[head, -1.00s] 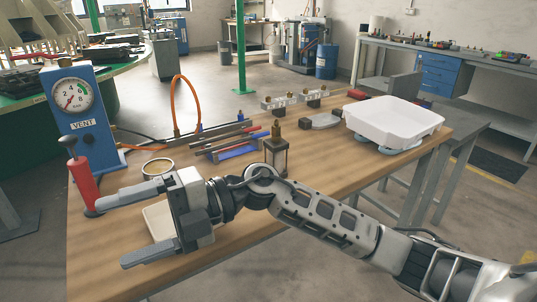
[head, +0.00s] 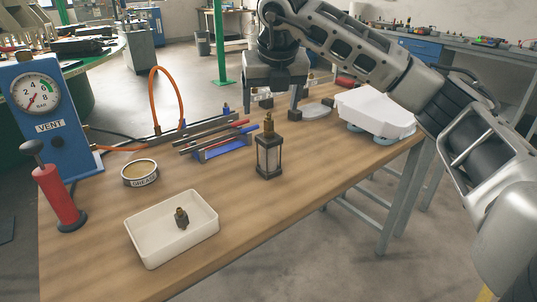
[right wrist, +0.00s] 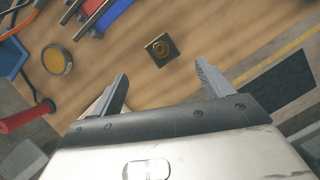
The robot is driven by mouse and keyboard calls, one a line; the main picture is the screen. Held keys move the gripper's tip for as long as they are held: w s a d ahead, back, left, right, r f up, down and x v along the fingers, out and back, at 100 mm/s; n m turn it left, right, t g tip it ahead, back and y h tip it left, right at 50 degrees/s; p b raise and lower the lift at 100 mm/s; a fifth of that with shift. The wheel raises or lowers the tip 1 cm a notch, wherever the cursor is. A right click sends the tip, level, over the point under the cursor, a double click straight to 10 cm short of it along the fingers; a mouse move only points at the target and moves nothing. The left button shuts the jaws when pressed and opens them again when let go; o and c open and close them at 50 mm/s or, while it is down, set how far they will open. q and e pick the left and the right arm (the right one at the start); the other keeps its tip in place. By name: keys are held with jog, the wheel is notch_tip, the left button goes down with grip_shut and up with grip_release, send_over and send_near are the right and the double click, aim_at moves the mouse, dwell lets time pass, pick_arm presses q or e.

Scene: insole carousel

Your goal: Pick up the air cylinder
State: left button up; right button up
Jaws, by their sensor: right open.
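The air cylinder (head: 269,156), a small upright body with dark square end caps, corner rods and a brass top fitting, stands on the wooden bench in the head view. In the right wrist view I see the air cylinder (right wrist: 161,48) from above as a dark square with a round brass centre. My right gripper (head: 271,108) is open and empty, pointing down above the bench. In the right wrist view the cylinder shows beyond the fingertips of the right gripper (right wrist: 161,72), roughly centred between them and apart from both. My left gripper is not in view.
A grease tin (head: 140,173), red pump (head: 57,197) and blue gauge stand (head: 55,153) are left. A rack of rods (head: 222,148) lies behind; a white bin (head: 372,112) is right.

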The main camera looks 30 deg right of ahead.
aim_at(268, 129)
jog(key=x, duration=0.9)
jog(key=shift+w+d+f+p, duration=0.15)
jog(key=shift+f+p, duration=0.15)
jog(key=shift+f, duration=0.05)
jog(key=shift+r, duration=0.1)
grip_shut()
